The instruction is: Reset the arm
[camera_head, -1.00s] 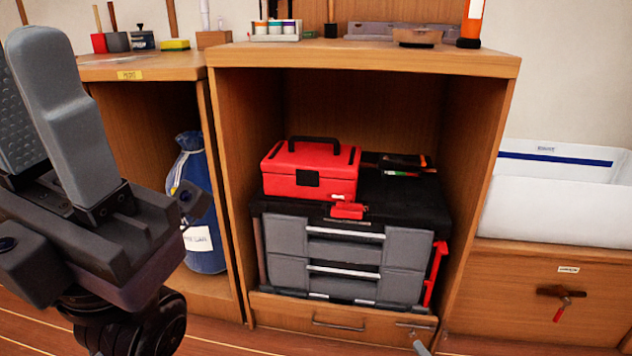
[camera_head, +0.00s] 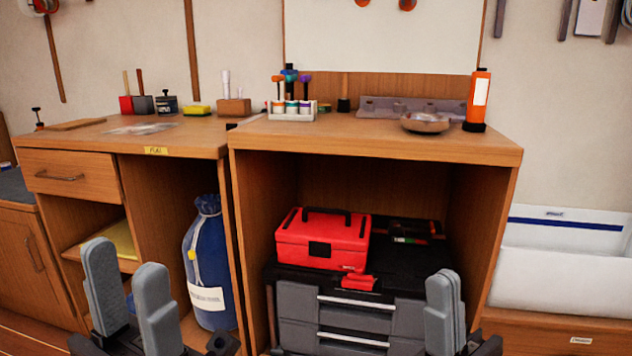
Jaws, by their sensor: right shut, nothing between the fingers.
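My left gripper (camera_head: 130,299) is at the lower left of the head view, fingers pointing up and spread apart with nothing between them. It is in front of the left cabinet. My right gripper (camera_head: 444,305) is at the lower right of centre, fingers pointing up and pressed together, with nothing held. It overlaps the right part of the grey and black tool chest (camera_head: 300,309) in the view. The arms behind both grippers are mostly out of view.
A red toolbox (camera_head: 322,240) sits on the tool chest inside the open cabinet (camera_head: 510,157). A blue bag (camera_head: 204,255) stands in the left cabinet. An orange flashlight (camera_head: 478,97) and a shallow bowl (camera_head: 425,123) stand on top. White bins (camera_head: 560,255) are at right.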

